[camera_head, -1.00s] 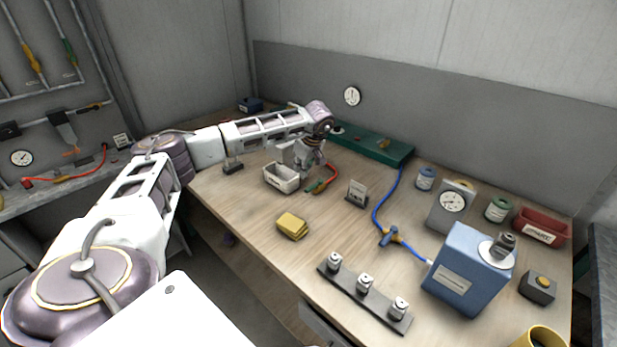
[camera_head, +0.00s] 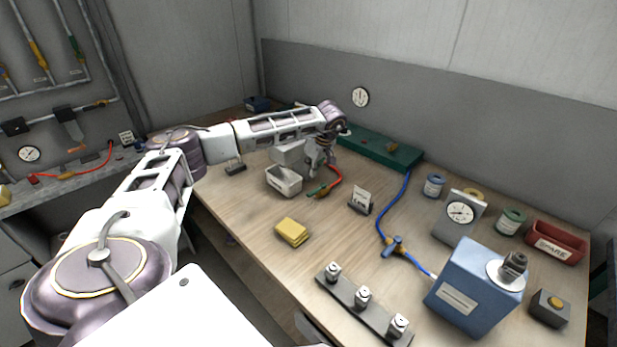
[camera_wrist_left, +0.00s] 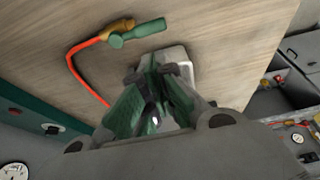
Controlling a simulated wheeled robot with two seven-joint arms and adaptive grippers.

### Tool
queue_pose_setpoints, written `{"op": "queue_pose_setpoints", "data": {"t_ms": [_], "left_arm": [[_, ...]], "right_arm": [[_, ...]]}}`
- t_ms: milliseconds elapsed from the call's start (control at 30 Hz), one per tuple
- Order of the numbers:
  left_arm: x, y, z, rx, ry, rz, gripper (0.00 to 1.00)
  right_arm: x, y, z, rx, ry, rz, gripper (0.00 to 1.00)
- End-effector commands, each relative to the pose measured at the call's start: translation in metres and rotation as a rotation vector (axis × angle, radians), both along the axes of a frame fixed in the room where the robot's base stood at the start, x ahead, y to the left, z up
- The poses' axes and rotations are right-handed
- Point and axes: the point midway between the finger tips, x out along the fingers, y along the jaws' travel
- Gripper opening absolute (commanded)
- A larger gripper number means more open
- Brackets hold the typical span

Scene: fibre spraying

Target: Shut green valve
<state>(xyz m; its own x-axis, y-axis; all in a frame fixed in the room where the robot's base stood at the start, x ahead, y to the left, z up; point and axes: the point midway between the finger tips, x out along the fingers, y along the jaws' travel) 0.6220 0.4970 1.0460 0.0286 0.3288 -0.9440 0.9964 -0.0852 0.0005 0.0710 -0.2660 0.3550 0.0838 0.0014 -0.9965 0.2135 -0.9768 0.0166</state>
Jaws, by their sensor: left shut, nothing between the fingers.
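The green valve (camera_head: 318,192) lies on the workbench at the end of a short red hose, beside a white bin. Its green handle also shows at the top of the left wrist view (camera_wrist_left: 138,33), next to a brass fitting. My left gripper (camera_head: 317,172) hangs over the bench just behind the valve, apart from it as far as I can tell. In the wrist view its green-padded fingers (camera_wrist_left: 155,118) are shut and empty, with the handle beyond their tips. My right gripper is out of view.
The white bin (camera_head: 284,182) stands just left of the valve. A label stand (camera_head: 361,200) is to its right, and yellow pads (camera_head: 292,231) lie in front. A blue hose with a blue valve (camera_head: 393,245) runs to a blue box (camera_head: 474,290). A green panel (camera_head: 385,153) lies behind.

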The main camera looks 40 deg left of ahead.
Motion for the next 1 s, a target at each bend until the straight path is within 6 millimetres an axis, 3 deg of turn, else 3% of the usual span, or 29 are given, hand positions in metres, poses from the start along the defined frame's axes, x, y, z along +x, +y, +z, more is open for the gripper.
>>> {"op": "queue_pose_setpoints", "data": {"t_ms": [267,700,1000], "left_arm": [[0.0,0.007,-0.021,0.0,0.004,0.0,0.0],[0.001,0.026,-0.073,0.001,0.003,0.001,0.0],[0.002,0.032,-0.091,0.0,0.001,0.0,0.0]], "right_arm": [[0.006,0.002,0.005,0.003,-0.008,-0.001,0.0],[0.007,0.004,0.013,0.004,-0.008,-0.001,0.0],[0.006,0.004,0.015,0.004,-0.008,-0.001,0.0]]}}
